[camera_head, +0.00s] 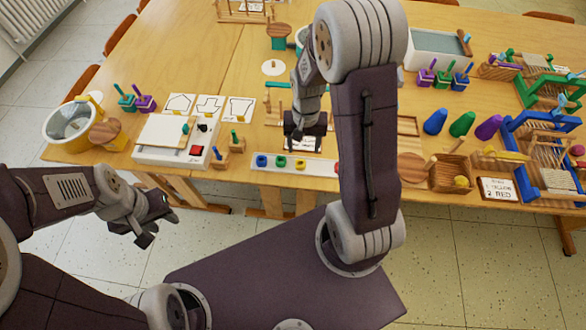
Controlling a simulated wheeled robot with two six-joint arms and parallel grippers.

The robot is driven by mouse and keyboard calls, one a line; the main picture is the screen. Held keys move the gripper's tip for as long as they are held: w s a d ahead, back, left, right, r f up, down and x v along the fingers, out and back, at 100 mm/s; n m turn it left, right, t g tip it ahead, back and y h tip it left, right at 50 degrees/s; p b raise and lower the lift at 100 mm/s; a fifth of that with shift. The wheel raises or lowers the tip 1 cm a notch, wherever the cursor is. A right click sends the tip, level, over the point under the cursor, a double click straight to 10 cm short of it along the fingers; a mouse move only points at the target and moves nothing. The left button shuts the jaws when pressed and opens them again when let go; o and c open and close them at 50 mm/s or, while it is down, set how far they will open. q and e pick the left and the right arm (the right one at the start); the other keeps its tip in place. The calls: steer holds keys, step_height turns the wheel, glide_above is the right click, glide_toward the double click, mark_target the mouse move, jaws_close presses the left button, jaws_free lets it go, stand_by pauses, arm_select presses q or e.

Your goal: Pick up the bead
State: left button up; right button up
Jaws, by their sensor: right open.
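I cannot tell for sure which thing is the bead. A small yellow ball (461,181) lies in an open wooden box at the right front of the table. A small red piece (337,167) shows at the right end of a white strip, partly behind my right arm. My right gripper (304,147) points down over the middle of the table, just behind the white strip. It is open, and I see nothing in it. My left gripper (158,230) hangs in front of the table's front edge, over the floor, with its fingers apart and empty.
The white strip (268,168) holds several coloured pieces. A white box with a red button (197,150) and a metal bowl (69,122) stand left. Coloured cones (462,125) and blue and green frames (545,150) crowd the right.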

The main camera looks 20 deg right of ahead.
mark_target(301, 161)
steer(key=shift+f, duration=1.95)
steer(key=shift+w+a+f+b, duration=0.15)
steer(key=shift+f+b, duration=0.1)
steer(key=shift+f, duration=1.15)
steer(key=shift+w+a+f+b, duration=0.15)
steer(key=shift+f+b, duration=0.1)
steer(key=shift+f, duration=1.1)
jaws_close()
